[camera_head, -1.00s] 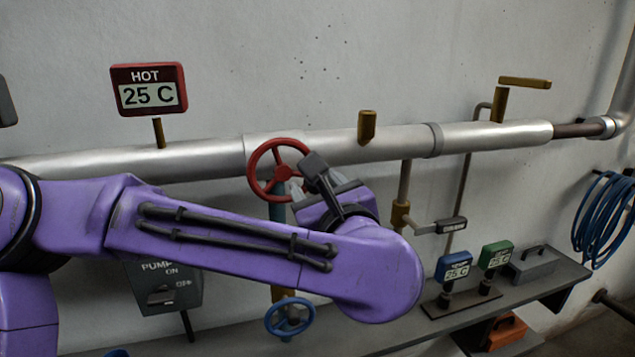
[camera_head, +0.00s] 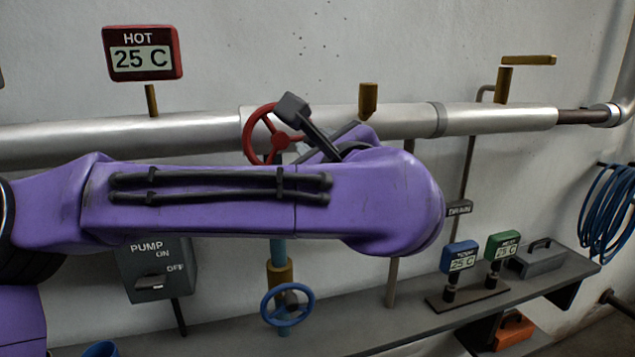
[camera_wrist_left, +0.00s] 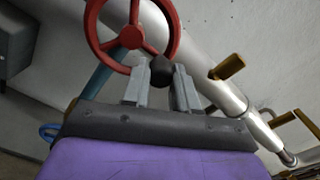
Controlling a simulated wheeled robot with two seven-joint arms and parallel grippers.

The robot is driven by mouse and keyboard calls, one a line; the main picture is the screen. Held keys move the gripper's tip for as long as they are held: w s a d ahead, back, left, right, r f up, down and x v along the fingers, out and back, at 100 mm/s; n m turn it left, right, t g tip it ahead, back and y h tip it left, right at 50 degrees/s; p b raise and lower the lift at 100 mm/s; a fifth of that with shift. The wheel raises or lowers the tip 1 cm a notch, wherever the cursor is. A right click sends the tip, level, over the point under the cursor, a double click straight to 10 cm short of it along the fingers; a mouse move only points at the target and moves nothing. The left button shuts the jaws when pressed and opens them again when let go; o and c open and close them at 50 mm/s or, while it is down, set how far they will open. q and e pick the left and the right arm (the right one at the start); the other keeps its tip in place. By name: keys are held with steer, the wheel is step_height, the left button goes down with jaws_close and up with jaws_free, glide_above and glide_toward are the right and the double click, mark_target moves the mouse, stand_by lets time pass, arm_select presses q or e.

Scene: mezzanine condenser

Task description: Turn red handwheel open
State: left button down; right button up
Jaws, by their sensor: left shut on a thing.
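The red handwheel (camera_head: 279,138) is on the silver pipe, partly hidden by my left arm in the head view. In the left wrist view the handwheel (camera_wrist_left: 131,36) shows its rim, hub and spokes. A dark round knob (camera_wrist_left: 162,68) sits by its lower right rim. My left gripper (camera_wrist_left: 162,77) has its two grey fingers on either side of this knob and is shut on it. In the head view the fingertips are hidden behind my purple left arm. My right gripper is not in view.
The HOT display (camera_head: 142,53) reads 25 C. The pump switch box (camera_head: 158,270) and a blue handwheel (camera_head: 287,305) are below my arm. Brass fittings (camera_head: 368,100) stand on the pipe. A shelf (camera_head: 395,319) carries the blue (camera_head: 460,257) and green (camera_head: 503,246) displays.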

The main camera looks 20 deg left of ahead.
mark_target(259, 121)
arm_select(q)
steer(key=s+a+r+n+b, duration=0.1)
steer(key=n+b, duration=0.6)
steer(key=s+a+r+n+b, duration=0.1)
steer(key=a+n+b, duration=0.1)
steer(key=n+b, duration=0.5)
steer(key=s+a+r+n+b, duration=0.1)
steer(key=a+n+b, duration=0.1)
steer(key=n+b, duration=0.5)
steer(key=shift+s+r+n, duration=0.2)
steer(key=shift+r+n, duration=0.15)
steer(key=shift+n, duration=0.55)
steer(key=shift+s+a+f+n+b, duration=0.15)
steer(key=shift+n+b, duration=0.15)
steer(key=shift+n, duration=0.35)
steer(key=shift+s+a+f+n+b, duration=0.1)
steer(key=shift+a+n+b, duration=0.15)
steer(key=shift+n, duration=0.35)
steer(key=shift+s+a+f+n+b, duration=0.1)
steer(key=shift+n+b, duration=0.25)
steer(key=shift+n, duration=0.3)
steer(key=c, duration=0.9)
jaws_free()
steer(key=shift+r, duration=0.1)
steer(key=shift+s, duration=0.15)
